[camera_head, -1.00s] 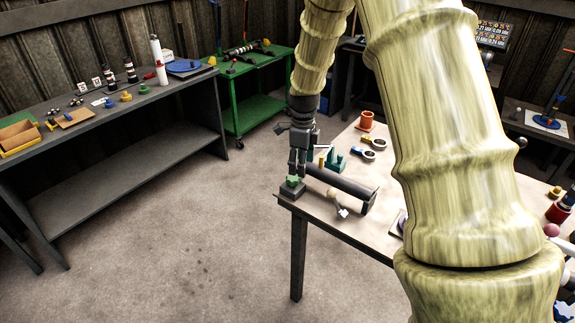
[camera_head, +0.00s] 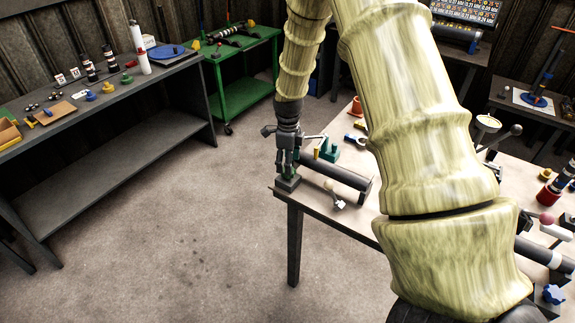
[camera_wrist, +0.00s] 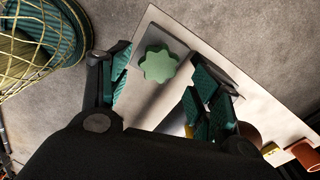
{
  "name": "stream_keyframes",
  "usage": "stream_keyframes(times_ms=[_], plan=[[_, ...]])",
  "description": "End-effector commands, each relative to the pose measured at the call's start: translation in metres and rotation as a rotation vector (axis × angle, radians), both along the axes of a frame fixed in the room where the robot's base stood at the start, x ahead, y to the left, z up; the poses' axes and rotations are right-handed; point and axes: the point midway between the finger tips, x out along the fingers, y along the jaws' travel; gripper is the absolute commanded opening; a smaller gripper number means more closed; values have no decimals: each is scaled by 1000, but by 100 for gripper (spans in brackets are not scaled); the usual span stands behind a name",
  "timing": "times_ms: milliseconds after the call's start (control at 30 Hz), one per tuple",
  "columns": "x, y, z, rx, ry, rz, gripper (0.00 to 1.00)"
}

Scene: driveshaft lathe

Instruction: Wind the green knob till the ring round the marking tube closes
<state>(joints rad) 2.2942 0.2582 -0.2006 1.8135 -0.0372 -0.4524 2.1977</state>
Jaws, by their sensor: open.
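The green lobed knob (camera_wrist: 158,65) sits on a grey block at the table's near left corner. My gripper (camera_head: 286,166) points down over it, its fingers open. In the wrist view the knob shows between the two teal-padded fingers, with a gap on each side. In the head view the fingers hide most of the knob, and I cannot tell how far down they reach around it. A dark tube (camera_head: 342,175) lies on the table beside the block. I cannot make out a ring around a marking tube.
A small pale-knobbed part (camera_head: 334,192) lies in front of the dark tube. A green fixture (camera_head: 327,150) and a blue ring-shaped part (camera_head: 355,140) stand behind it. My arm hides the table's middle. A grey bench (camera_head: 108,108) and green cart (camera_head: 238,68) stand back left.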

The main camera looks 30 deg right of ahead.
Motion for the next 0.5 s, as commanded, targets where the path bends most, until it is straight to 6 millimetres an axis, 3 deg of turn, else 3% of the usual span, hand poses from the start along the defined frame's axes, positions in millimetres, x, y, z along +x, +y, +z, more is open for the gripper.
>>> stream_keyframes(times_ms=[200,500], plan=[[1,1,-21,0,1,2,63],[1,2,-32,1,-1,2,63]])
